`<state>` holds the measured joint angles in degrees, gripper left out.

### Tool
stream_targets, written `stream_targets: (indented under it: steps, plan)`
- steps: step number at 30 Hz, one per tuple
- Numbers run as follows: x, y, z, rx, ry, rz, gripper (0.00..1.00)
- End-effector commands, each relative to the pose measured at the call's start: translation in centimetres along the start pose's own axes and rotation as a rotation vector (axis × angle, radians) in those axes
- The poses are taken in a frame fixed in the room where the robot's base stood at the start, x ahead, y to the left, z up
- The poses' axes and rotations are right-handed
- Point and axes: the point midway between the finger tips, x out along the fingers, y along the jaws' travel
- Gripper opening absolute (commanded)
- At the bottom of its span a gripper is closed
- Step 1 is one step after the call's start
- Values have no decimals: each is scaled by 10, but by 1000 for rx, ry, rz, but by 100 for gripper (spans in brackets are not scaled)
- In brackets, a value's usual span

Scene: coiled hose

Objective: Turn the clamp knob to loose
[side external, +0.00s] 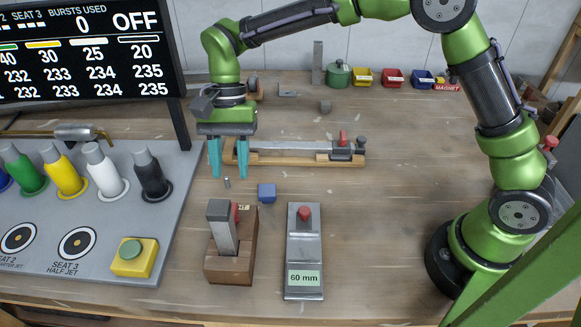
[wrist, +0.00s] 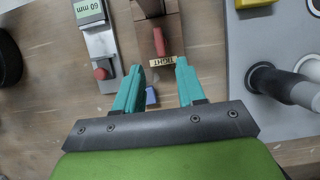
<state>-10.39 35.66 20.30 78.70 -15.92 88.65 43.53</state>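The clamp is a wooden block with a grey metal upright (side external: 222,230), standing at the front centre in the side view. Its red knob (wrist: 158,41) looks like a short bar in the wrist view and is mostly hidden behind the upright in the side view (side external: 235,211). A tag reading "TIGHT" (wrist: 163,62) sits at the knob's near end in the wrist view. My gripper (side external: 230,174) is open and empty, pointing down above the table behind the clamp. In the wrist view its teal fingertips (wrist: 159,70) are apart, with the tag between and just beyond them.
A small blue cube (side external: 267,193) and a small metal pin (side external: 227,183) lie near the clamp. A grey "60 mm" fixture with a red button (side external: 304,213) stands to its right. The grey panel with coloured nozzles (side external: 105,225) is left. A wooden rail fixture (side external: 298,158) lies behind.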

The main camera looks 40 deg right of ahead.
Motion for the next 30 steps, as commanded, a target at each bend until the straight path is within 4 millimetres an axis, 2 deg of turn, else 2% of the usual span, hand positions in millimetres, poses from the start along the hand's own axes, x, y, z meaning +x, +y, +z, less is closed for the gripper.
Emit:
stream_targets:
  steps: [1, 6, 12, 24, 30]
  plan:
    - [13, 1, 0, 0, -4, 5, 39]
    - [46, 0, 1, 0, -3, 4, 39]
    - [70, 0, 0, -2, -1, 2, 39]
    - [76, 0, 0, -1, -1, -1, 39]
    - [76, 0, 0, -1, 0, -1, 9]
